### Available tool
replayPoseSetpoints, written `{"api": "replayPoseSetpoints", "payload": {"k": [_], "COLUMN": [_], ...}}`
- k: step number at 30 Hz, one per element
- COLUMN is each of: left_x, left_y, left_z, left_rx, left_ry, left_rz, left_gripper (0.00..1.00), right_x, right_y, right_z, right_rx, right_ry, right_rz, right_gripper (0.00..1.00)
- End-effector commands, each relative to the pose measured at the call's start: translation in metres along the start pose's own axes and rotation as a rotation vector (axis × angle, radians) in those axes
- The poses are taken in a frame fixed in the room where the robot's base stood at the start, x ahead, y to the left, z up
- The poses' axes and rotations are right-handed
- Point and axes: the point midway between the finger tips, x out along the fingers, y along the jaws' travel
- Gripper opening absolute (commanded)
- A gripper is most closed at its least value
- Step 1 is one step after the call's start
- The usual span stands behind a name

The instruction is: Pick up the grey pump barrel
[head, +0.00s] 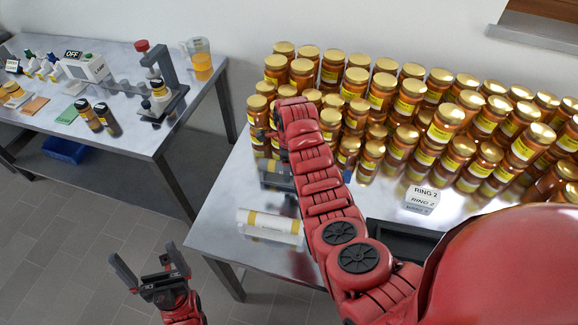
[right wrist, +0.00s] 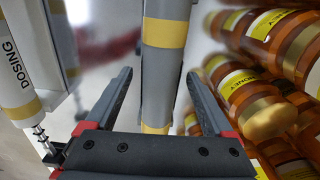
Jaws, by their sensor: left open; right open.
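The grey pump barrel (head: 277,182), with yellow bands, lies on the right-hand steel table, partly hidden by my right arm in the head view. In the right wrist view the barrel (right wrist: 163,75) runs up between the two open fingers of my right gripper (right wrist: 158,82). Gaps show on both sides of it, and I see no finger touching it. In the head view the right gripper is largely hidden by its own arm. My left gripper (head: 150,265) is open and empty, over the floor in front of the tables.
A white cylinder marked DOSING (right wrist: 18,65) lies beside the barrel; it also shows in the head view (head: 268,222). Many honey jars (head: 400,140) crowd the table behind. A RING 2 sign (head: 422,194) and a dark tray (head: 400,238) are at right. A second table (head: 165,135) stands left.

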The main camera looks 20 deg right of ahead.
Motion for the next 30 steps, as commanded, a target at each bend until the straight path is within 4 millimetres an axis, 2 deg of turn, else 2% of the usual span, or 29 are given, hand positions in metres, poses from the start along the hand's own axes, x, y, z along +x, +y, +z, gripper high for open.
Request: {"api": "replayPoseSetpoints", "payload": {"k": [4,11,25,30], "left_x": [0.0036,0.0030,0.0030,0.0030], "left_y": [-0.0002,-0.0002,-0.0001,-0.0002], "left_z": [-0.0006,-0.0005,-0.0005,-0.0004], "left_rx": [0.000,0.000,0.000,0.000], "left_ry": [0.000,0.000,0.000,0.000], "left_rz": [0.000,0.000,0.000,0.000], "left_gripper": [1.00,1.00,1.00,1.00], "right_x": [0.0084,0.0097,0.0094,0.0094], "right_y": [0.0013,0.0009,0.0007,0.0007], "right_z": [-0.0001,0.0002,0.0003,0.0003], "right_rx": [-0.001,-0.001,-0.001,-0.001], "right_ry": [0.001,0.000,0.000,0.000], "right_rz": [0.003,0.001,0.000,0.000], "right_gripper": [0.87,0.87,0.02,0.00]}}
